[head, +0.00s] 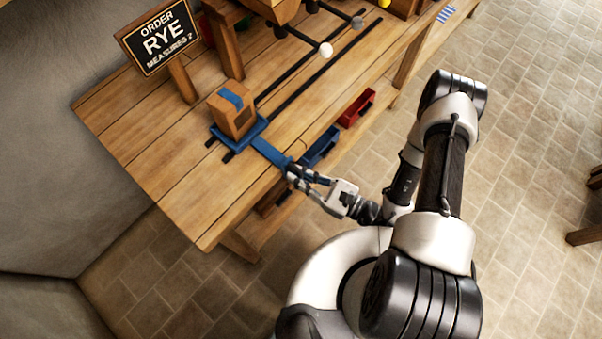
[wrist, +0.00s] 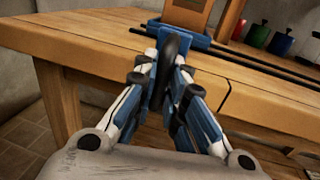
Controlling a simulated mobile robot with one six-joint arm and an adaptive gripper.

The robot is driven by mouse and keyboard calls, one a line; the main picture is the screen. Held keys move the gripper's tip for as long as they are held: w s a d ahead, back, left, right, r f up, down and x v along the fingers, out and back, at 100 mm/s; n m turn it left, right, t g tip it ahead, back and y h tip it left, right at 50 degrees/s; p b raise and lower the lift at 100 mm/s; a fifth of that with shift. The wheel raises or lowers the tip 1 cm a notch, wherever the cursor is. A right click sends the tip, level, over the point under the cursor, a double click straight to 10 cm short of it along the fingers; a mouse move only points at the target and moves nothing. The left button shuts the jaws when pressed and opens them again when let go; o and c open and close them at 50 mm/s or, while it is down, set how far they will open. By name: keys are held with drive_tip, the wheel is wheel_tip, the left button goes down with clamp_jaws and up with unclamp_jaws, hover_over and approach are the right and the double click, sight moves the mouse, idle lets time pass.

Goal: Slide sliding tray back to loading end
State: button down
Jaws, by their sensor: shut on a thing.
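The sliding tray (head: 238,133) is blue and sits on two dark rails (head: 290,97) on the wooden bench, near their lower-left end. A wooden block-shaped container with a blue stripe (head: 233,110) stands on it. The tray's blue handle (head: 268,151) reaches toward the bench's front edge. My gripper (head: 295,176) is shut on the handle's end. In the wrist view my gripper (wrist: 166,80) closes around a dark grip (wrist: 169,60), with the blue tray (wrist: 190,37) just beyond it.
An order sign (head: 160,38) reading RYE, measures 2, stands at the bench's back. A blue bin (head: 320,147) and a red bin (head: 357,107) sit below the front edge. A white knob (head: 326,50) hangs over the rails farther along. The rails between look clear.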

drive_tip(key=shift+s+a+f, duration=0.15)
drive_tip(key=shift+s, duration=0.1)
drive_tip(key=c, duration=1.9)
unclamp_jaws()
drive_tip(key=v, duration=1.2)
drive_tip(key=shift+w, duration=0.1)
